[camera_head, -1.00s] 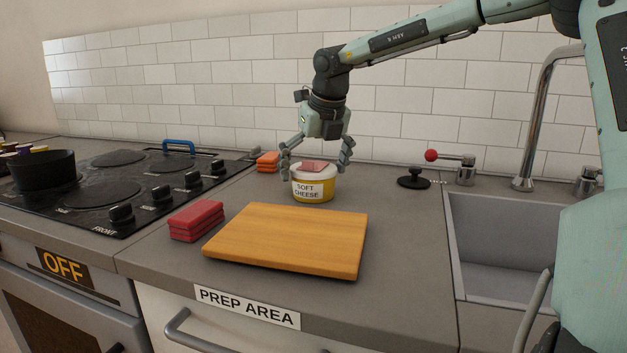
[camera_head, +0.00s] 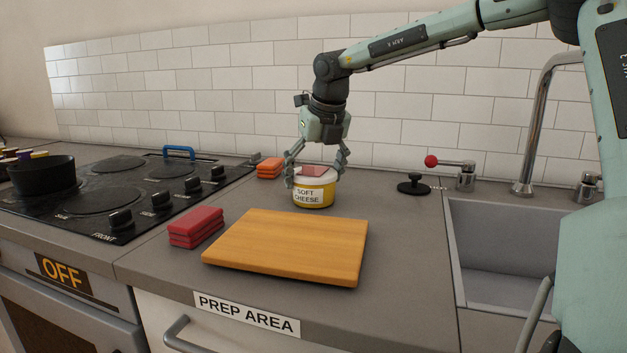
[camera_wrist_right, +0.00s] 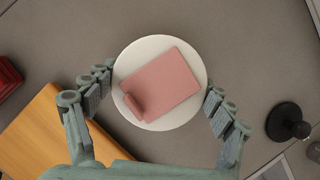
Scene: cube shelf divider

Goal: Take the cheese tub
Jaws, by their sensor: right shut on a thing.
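The cheese tub (camera_head: 314,193) is yellow and white with a "SOFT CHEESE" label. It stands upright on the grey counter behind the cutting board. A pink slab lies on its white lid, and in the right wrist view the round lid (camera_wrist_right: 196,112) shows from above with the slab on it. My right gripper (camera_head: 315,183) comes down from above and is shut on the tub, with one finger at each side. In the right wrist view the fingers (camera_wrist_right: 160,103) flank the lid. My left gripper is not in view.
A wooden cutting board (camera_head: 290,245) lies just in front of the tub. Red blocks (camera_head: 196,226) and orange blocks (camera_head: 270,167) are stacked to the left. The stove (camera_head: 110,195) is at left, the sink (camera_head: 505,250) at right. A black knob-like object (camera_head: 414,185) stands right of the tub.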

